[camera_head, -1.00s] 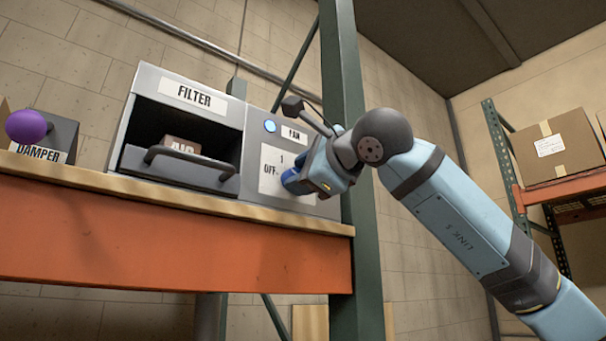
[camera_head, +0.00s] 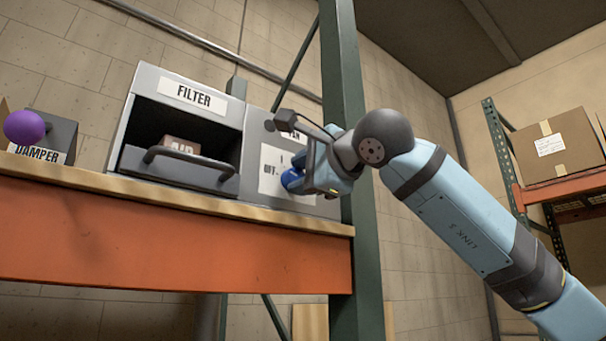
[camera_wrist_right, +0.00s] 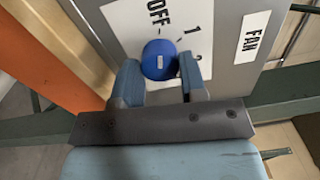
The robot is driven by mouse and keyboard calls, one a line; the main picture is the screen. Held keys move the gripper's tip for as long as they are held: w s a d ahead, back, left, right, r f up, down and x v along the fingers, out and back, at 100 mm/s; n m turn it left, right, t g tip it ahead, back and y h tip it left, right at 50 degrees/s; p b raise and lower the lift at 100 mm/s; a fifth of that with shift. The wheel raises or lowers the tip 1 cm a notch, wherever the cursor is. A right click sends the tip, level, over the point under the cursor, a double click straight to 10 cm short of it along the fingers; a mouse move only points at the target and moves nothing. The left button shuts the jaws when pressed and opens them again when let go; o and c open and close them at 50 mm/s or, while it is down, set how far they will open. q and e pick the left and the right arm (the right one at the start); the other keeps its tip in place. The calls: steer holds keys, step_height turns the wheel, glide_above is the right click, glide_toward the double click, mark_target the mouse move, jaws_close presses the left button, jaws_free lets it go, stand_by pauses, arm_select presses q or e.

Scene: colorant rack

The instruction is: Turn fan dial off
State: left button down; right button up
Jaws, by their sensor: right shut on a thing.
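The fan panel (camera_head: 307,201) is a grey box face with a white label reading OFF and 1. The blue fan dial (camera_head: 292,180) sits on that label, partly hidden by my right gripper (camera_head: 304,180). In the right wrist view the round dial (camera_wrist_right: 159,60) carries a small pale mark, and the OFF and 1 labels lie beyond it. The two fingers of my right gripper (camera_wrist_right: 159,72) are on either side of the dial, shut on it. Which setting the dial points to is hard to tell. My left gripper is out of view.
The filter box (camera_head: 190,120) with its open front and handle stands left of the fan panel. A purple damper knob (camera_head: 24,127) is at far left. A green rack post (camera_head: 345,110) rises close beside my right gripper. A carton (camera_head: 557,143) sits on the right shelf.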

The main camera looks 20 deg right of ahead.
steer(key=o, duration=0.9)
steer(key=shift+o, duration=0.2)
steer(key=shift+s, duration=0.15)
steer(key=shift+s+d, duration=0.15)
steer(key=shift+s, duration=0.15)
steer(key=b+v, duration=0.3)
steer(key=v, duration=1)
